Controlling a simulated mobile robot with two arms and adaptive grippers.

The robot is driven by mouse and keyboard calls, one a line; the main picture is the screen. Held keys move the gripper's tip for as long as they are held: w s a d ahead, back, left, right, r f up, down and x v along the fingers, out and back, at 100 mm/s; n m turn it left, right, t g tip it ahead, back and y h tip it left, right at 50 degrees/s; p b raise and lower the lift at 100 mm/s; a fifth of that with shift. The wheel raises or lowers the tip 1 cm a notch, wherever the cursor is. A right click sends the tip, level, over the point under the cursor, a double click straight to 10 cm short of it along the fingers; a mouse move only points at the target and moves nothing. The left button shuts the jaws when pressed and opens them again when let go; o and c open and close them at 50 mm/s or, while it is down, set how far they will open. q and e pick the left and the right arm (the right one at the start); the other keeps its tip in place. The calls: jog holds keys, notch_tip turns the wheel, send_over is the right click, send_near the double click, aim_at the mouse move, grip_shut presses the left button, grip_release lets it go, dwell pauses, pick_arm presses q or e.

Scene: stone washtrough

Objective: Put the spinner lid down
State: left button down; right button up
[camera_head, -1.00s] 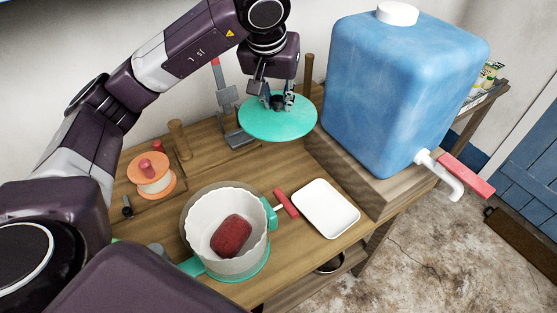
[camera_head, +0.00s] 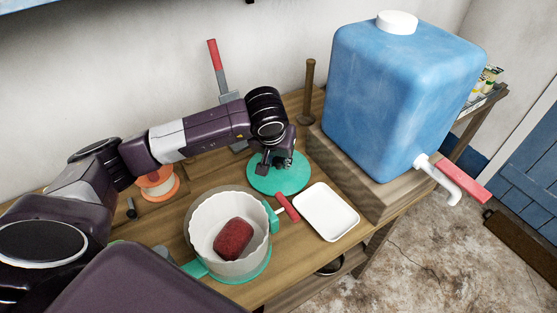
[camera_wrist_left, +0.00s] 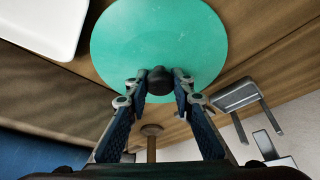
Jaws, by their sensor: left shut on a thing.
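The spinner lid (camera_head: 292,184) is a round green disc with a dark knob. It lies low at the tabletop behind the white tray; I cannot tell if it touches the wood. In the left wrist view the lid (camera_wrist_left: 160,40) fills the upper middle, with its dark knob (camera_wrist_left: 159,80) between the fingertips. My left gripper (camera_head: 277,164) is above the lid, shut on the knob; it also shows in the left wrist view (camera_wrist_left: 158,85). The spinner bowl (camera_head: 228,262), with a white basket (camera_head: 205,215) and a dark red lump (camera_head: 233,239) inside, stands open in front. My right gripper is not in view.
A white tray (camera_head: 326,211) lies right of the bowl. A blue water tank (camera_head: 395,100) with a red-handled tap (camera_head: 463,182) stands on a wooden block at the right. An orange spool (camera_head: 158,186) and a red-handled tool (camera_head: 216,68) are at the back left.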

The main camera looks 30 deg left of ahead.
pick_arm(q)
jog(key=shift+f+b, duration=0.3)
jog(key=shift+f, duration=0.15)
jog(key=c, duration=1.7)
grip_release()
jog(key=shift+r, duration=0.1)
jog(key=shift+o, duration=0.2)
jog(key=shift+r, duration=0.45)
jog(key=v, duration=1.1)
jog(key=shift+s, duration=0.3)
jog(key=shift+d+r, duration=0.1)
jog(key=shift+r, duration=0.15)
